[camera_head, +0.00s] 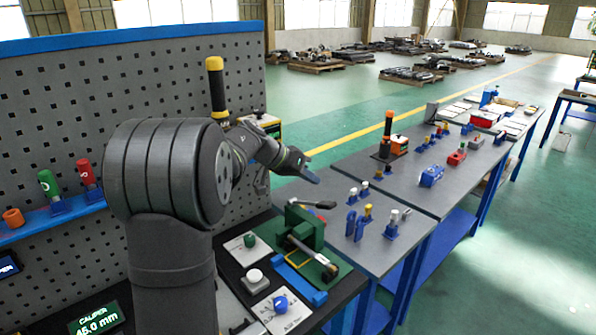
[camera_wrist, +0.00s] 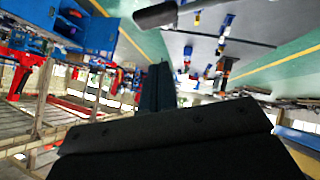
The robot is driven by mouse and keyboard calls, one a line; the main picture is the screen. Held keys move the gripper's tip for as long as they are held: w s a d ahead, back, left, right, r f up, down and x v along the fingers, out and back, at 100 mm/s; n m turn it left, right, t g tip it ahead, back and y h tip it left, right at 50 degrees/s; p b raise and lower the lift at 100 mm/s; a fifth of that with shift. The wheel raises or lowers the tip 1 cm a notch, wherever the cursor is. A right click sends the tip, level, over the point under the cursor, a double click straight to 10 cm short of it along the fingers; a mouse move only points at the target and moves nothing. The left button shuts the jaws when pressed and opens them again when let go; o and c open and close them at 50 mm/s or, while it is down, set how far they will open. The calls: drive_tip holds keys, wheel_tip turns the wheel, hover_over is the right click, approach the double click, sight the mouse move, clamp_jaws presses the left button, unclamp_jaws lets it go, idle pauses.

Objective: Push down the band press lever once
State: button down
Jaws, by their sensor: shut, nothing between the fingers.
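A green press-like device (camera_head: 298,226) stands on the near bench in the head view. A lever with a black handle (camera_head: 325,204) sticks out to the right from its top, roughly level. I take this as the band press lever, but no label shows. My gripper (camera_head: 312,178) is shut and empty, above the handle and apart from it in the picture. The height gap is hard to judge. In the wrist view the shut fingers (camera_wrist: 158,88) point away from the camera, and a dark rounded handle (camera_wrist: 156,15) lies beyond them at the top edge.
A second black-gripped lever (camera_head: 327,267) sits low on the green base. Knobs, including a blue one (camera_head: 281,304), are in front. An upright yellow-topped handle (camera_head: 215,80) stands behind my arm, by the grey pegboard (camera_head: 50,110). Small tools stand on the bench to the right.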

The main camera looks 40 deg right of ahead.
sight(320, 205)
drive_tip(key=f, duration=0.1)
drive_tip(key=s+d+f, duration=0.1)
drive_tip(key=f, duration=0.1)
drive_tip(key=s+f, duration=0.1)
drive_tip(key=shift+d+f, duration=0.25)
drive_tip(key=shift+d, duration=0.05)
drive_tip(key=shift+s+f, duration=0.15)
drive_tip(key=shift+f, duration=0.2)
